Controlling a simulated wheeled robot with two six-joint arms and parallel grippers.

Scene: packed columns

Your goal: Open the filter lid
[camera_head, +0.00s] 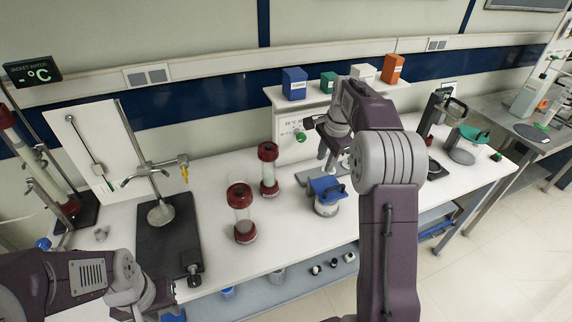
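A small round vessel with a blue lid (322,186) and a dark handle stands near the front edge of the bench, right of centre; it looks like the filter. The lid appears to sit on the vessel. My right gripper (333,162) points down just above and behind the blue lid, apart from it as far as I can see. Its fingers look spread and hold nothing visible. My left gripper (155,301) is low at the left, by the front edge of the bench, far from the vessel; its fingertips are too unclear to tell their state.
Two clear columns with dark red caps, one in front (241,215) and one behind (268,170), stand left of the vessel. A stand on a black base (168,240) is further left. A green-lidded vessel (466,145) stands right. A shelf with boxes (295,84) is behind.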

